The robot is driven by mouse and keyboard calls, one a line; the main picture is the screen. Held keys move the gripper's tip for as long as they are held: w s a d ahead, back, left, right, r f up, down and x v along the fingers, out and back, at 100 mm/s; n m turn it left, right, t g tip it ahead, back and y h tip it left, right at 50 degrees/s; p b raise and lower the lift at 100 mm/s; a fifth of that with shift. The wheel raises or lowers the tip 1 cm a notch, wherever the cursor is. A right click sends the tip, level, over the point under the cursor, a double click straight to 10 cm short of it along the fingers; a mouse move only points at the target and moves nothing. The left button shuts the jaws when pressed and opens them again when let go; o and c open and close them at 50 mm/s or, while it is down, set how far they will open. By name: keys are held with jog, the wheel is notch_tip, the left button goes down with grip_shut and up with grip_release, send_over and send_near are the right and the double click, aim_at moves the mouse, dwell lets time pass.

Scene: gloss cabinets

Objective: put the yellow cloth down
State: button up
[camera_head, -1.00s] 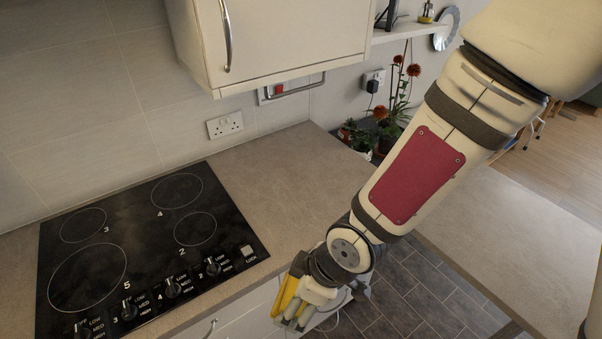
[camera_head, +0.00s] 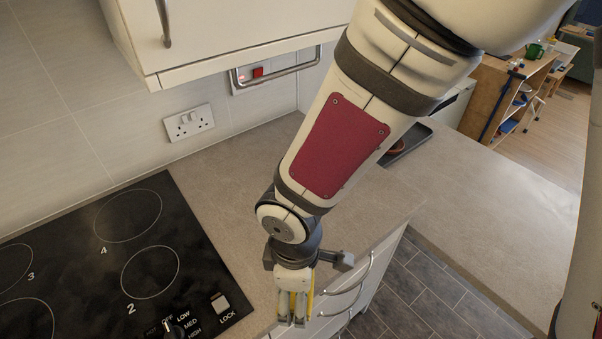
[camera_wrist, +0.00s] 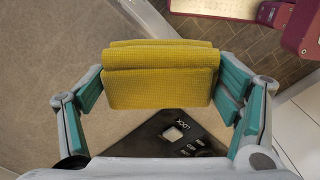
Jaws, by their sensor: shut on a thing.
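The yellow cloth (camera_wrist: 160,80) is folded into a thick pad and sits between the two fingers of my gripper (camera_wrist: 160,92) in the wrist view. In the head view only thin yellow strips of the cloth (camera_head: 310,303) show at my gripper (camera_head: 294,318). My gripper is shut on the cloth. It points down near the front edge of the beige worktop (camera_head: 235,180), to the right of the black hob. The head view does not make clear whether the cloth touches the worktop.
The black hob (camera_head: 150,225) with its knobs lies to the left. A wall cabinet (camera_head: 240,35) hangs above. Worktop right of the hob is bare. Drawer handles (camera_head: 345,300) stick out below the front edge, above a dark tiled floor (camera_head: 430,300).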

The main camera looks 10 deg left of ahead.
jog(key=w+a, duration=0.1)
jog(key=w, duration=0.4)
jog(key=w+a+f+p, duration=0.1)
jog(key=w, duration=0.3)
jog(key=w+a, duration=0.1)
jog(key=w, duration=0.4)
jog(key=shift+w+f, duration=0.2)
jog(key=shift+w, duration=0.15)
jog(key=shift+w+f+p, duration=0.1)
jog(key=shift+f+p, duration=0.55)
jog(key=shift+f, duration=1.1)
jog(key=o, duration=1.2)
jog(key=shift+f, duration=0.1)
jog(key=shift+o, duration=0.2)
notch_tip(320, 180, up, 12)
jog(key=b, duration=0.1)
